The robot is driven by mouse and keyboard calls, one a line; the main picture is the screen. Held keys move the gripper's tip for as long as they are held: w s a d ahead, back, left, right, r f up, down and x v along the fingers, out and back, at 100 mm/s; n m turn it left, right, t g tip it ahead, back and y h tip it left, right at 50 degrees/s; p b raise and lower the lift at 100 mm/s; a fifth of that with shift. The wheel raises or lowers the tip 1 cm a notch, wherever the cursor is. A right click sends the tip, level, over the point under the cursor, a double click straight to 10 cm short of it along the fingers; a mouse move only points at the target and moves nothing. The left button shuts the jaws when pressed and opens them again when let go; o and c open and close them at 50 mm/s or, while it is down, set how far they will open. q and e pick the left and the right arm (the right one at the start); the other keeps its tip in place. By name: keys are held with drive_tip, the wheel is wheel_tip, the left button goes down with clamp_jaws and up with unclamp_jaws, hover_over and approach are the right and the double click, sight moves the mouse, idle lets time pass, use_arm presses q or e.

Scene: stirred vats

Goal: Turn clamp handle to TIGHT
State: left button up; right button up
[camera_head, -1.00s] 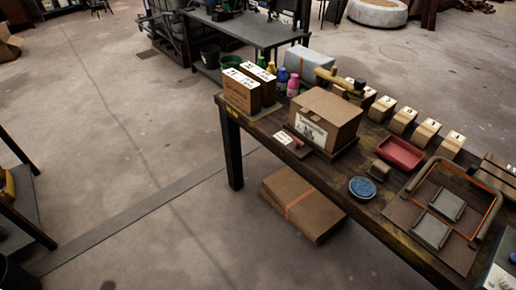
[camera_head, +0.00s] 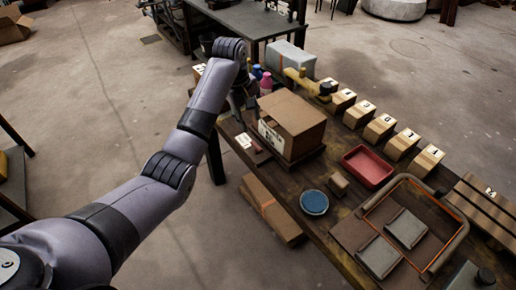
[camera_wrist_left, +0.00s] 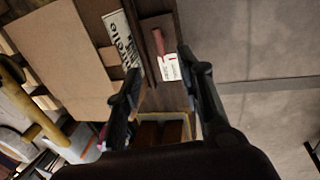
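A small red handle (camera_head: 256,154) with a white label (camera_head: 244,140) lies on a dark plate at the table's near edge, beside the cardboard box; I take it for the clamp handle. In the left wrist view the red handle (camera_wrist_left: 158,41) and its white tag (camera_wrist_left: 170,67) appear beyond and between my fingers. The tag's print is too small to read. My left gripper (camera_wrist_left: 160,63) is open, with nothing between its fingers. In the head view the left gripper (camera_head: 240,100) is dark and partly hidden, left of the box. My right gripper is out of view.
The cardboard box (camera_head: 292,122) stands close beside the handle. Behind it are a yellow tool (camera_head: 303,82), bottles (camera_head: 266,82) and several numbered blocks (camera_head: 380,127). A red tray (camera_head: 368,166) and blue dish (camera_head: 314,202) lie to the right.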

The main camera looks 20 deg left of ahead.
sight(259, 148)
use_arm(q)
drive_tip(key=w+f, duration=0.1)
drive_tip(key=f, duration=0.4)
drive_tip(key=d+f, duration=0.1)
drive_tip(key=f, duration=0.4)
drive_tip(key=w+d+f+b, duration=0.1)
drive_tip(key=f, duration=0.4)
drive_tip(key=shift+w+d+f, duration=0.1)
drive_tip(key=shift+w, duration=0.2)
drive_tip(key=shift+w+d+f, duration=0.1)
drive_tip(key=shift+w+f, duration=0.05)
drive_tip(key=shift+f, duration=0.55)
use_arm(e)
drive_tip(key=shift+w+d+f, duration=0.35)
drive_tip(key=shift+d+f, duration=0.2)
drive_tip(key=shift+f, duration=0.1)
use_arm(q)
drive_tip(key=shift+c, duration=0.6)
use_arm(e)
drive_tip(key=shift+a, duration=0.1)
use_arm(q)
drive_tip(key=shift+r, duration=0.1)
clamp_jaws()
